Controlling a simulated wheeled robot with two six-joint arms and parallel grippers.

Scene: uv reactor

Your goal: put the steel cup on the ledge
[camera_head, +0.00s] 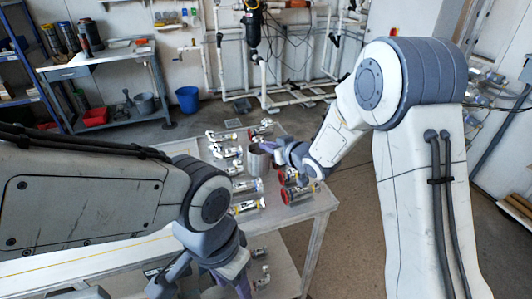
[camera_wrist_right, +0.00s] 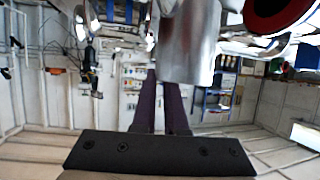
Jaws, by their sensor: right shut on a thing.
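The steel cup (camera_head: 258,162) is a shiny grey cylinder over the worktable among pipe fittings. In the right wrist view the cup (camera_wrist_right: 188,50) hangs at the tips of my two dark fingers. My right gripper (camera_head: 272,149) is shut on the cup from its right side. It also shows in the right wrist view (camera_wrist_right: 163,80). I cannot tell whether the cup touches the table. My left gripper (camera_head: 238,282) is low at the front near the table's edge, partly cut off; its jaw opening is unclear. I cannot identify the ledge for sure.
The worktable (camera_head: 312,205) holds several pipe fittings (camera_head: 225,152) and red-ended cylinders (camera_head: 298,192) close to the cup. A grey bench (camera_head: 110,62) stands back left, with a blue bucket (camera_head: 187,99) beside it. White pipework (camera_head: 290,99) runs along the back wall.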

